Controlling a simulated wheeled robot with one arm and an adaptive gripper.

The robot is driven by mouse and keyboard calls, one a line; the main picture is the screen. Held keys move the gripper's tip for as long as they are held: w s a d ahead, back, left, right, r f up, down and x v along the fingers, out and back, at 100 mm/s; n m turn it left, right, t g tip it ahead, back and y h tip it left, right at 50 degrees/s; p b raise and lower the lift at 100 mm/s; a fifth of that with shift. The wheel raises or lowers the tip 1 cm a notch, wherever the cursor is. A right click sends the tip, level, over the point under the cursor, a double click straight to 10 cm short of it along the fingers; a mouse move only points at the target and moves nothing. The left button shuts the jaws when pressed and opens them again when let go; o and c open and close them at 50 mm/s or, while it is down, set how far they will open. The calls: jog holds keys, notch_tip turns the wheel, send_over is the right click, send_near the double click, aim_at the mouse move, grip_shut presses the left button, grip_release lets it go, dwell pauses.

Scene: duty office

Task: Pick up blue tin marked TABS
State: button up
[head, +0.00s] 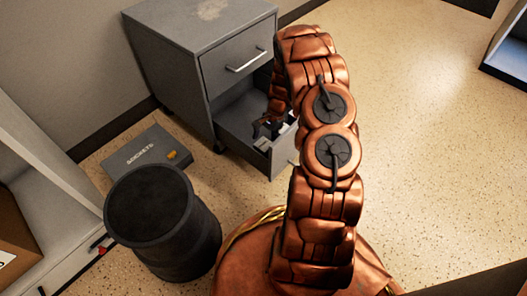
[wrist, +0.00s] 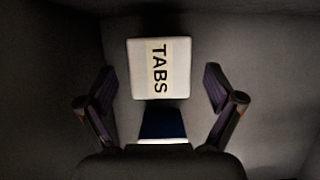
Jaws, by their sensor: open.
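A small square tin marked TABS (wrist: 137,68) lies on the drawer floor in the wrist view. Its top looks pale, with a cream label and dark letters turned sideways. My gripper (wrist: 159,76) is open, one finger on each side of the tin, with clear gaps between. Nothing is held. In the head view my gripper (head: 268,128) is down in the open lower drawer (head: 240,135) of a grey cabinet (head: 195,50). The tin cannot be made out there.
A dark blue piece (wrist: 163,123) with a pale edge shows just below the tin; I cannot tell whether it is separate. The drawer walls enclose my gripper. A black bin (head: 150,205) and a grey box (head: 145,160) stand left of the drawer.

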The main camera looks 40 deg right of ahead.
jog(key=b+x, duration=0.1)
jog(key=x, duration=0.2)
jog(key=shift+f, duration=0.3)
jog(key=c, duration=1.3)
